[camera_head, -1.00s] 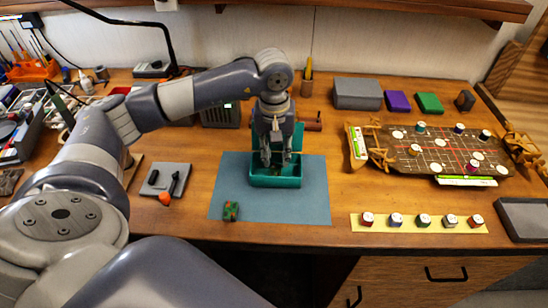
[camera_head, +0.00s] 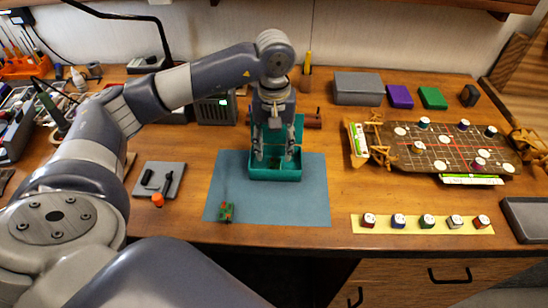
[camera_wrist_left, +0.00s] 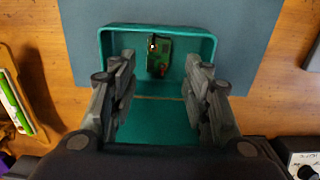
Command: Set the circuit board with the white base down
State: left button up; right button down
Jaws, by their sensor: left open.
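My left gripper (camera_head: 275,155) points down over the teal box (camera_head: 274,174) on the blue mat, its two fingers spread. In the left wrist view the fingers (camera_wrist_left: 160,75) stand wide apart with nothing between their pads. A green circuit board (camera_wrist_left: 159,55) lies inside the box (camera_wrist_left: 210,50), past the fingertips and apart from them. Whether its base is white cannot be told. In the head view the board is not visible behind the gripper and box wall. Another small green-and-red part (camera_head: 226,212) lies on the blue mat (camera_head: 300,207). My right gripper is not in view.
A game board (camera_head: 440,150) and a yellow strip (camera_head: 421,224) with several small pots are right. A grey box (camera_head: 358,89) stands behind. The mat's front is mostly clear.

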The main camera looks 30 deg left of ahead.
aim_at(275, 163)
pick_arm(q)
notch_tip(275, 163, up, 8)
jog(key=b, duration=0.1)
dwell(0.6)
